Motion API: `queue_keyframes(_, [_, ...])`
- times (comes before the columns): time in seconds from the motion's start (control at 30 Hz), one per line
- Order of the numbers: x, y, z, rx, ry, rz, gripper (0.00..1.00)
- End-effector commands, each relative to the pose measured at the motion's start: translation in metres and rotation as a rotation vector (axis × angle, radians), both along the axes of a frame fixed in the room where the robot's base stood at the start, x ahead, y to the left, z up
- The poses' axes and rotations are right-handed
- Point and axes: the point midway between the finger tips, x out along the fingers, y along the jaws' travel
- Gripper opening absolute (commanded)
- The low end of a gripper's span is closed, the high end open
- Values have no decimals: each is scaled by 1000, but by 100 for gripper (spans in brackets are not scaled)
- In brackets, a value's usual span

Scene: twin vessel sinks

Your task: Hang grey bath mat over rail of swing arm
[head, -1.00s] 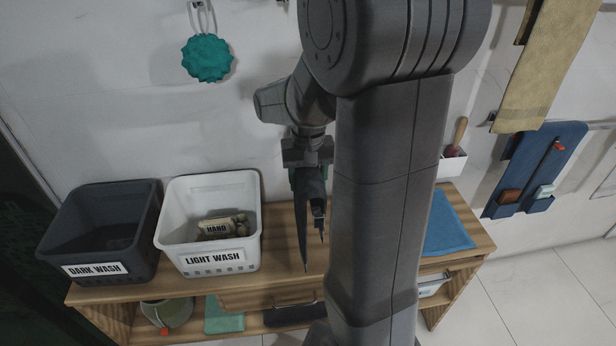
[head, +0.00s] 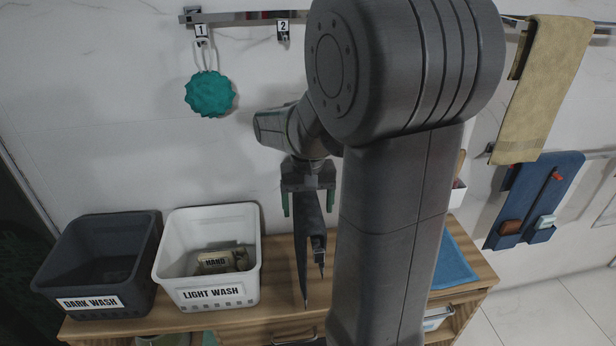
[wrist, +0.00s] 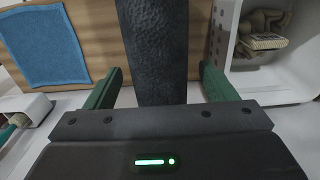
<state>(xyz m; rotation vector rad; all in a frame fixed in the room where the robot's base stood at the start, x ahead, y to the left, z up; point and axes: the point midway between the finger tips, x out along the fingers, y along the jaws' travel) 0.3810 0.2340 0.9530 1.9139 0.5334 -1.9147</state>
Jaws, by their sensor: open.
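My gripper (head: 308,205) points down over the wooden bench, its green fingers apart. The dark grey bath mat (head: 306,260) hangs below and between the fingers as a narrow strip, with a long tail at left and a shorter one at right. In the wrist view the textured mat (wrist: 157,45) runs between the open fingers (wrist: 155,88), with gaps visible at both sides. I cannot make out the swing arm or its rail for certain; my arm and the mat may hide it.
A white LIGHT WASH basket (head: 210,290) holding a packet (head: 222,260) and a dark DARK WASH basket (head: 95,302) stand at left. A blue cloth (head: 453,265) lies at right. A teal scrubber (head: 209,94) hangs on hook 1; a tan towel (head: 540,95) hangs on the right wall.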

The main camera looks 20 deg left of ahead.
Motion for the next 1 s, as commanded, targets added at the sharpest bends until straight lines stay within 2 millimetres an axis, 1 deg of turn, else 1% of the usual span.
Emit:
queue_keyframes(0.03, [1, 1, 14, 5, -5, 0, 78])
queue_keyframes(0.2, [1, 1, 55, 4, -5, 0, 78])
queue_keyframes(0.3, [1, 1, 76, 3, -4, 0, 78])
queue_keyframes(0.43, [1, 1, 96, 3, -3, 0, 78])
queue_keyframes(0.53, [1, 1, 106, 2, -2, 0, 78])
queue_keyframes(0.63, [0, 0, 110, 1, -1, 0, 78])
queue_keyframes(1.0, [0, 0, 110, 0, 0, 0, 78])
